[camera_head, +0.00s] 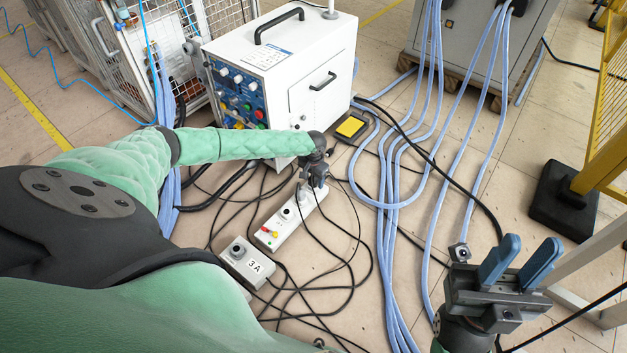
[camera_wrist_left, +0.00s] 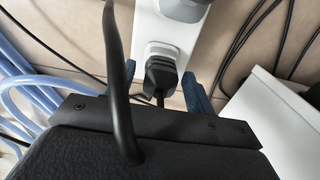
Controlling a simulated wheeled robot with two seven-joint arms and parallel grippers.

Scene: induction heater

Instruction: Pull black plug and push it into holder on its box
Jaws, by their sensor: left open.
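A black plug (camera_wrist_left: 160,75) sits in a socket of the white power strip (camera_wrist_left: 150,30), which also shows in the head view (camera_head: 275,233). My left gripper (camera_head: 314,183) is over the far end of the strip, pointing down. In the left wrist view its blue fingers (camera_wrist_left: 163,82) are open, one on each side of the plug; I cannot tell whether they touch it. The arm hides the plug in the head view. A small pale box marked 3A (camera_head: 246,262), with a dark round fitting, lies left of the strip. My right gripper (camera_head: 530,245) is open and empty at the right.
Black cables (camera_head: 352,270) tangle around the strip and box. Blue hoses (camera_head: 392,220) run over the floor to the right. A white control cabinet (camera_head: 290,75) stands behind the strip. A yellow frame with a black foot (camera_head: 562,200) stands at right.

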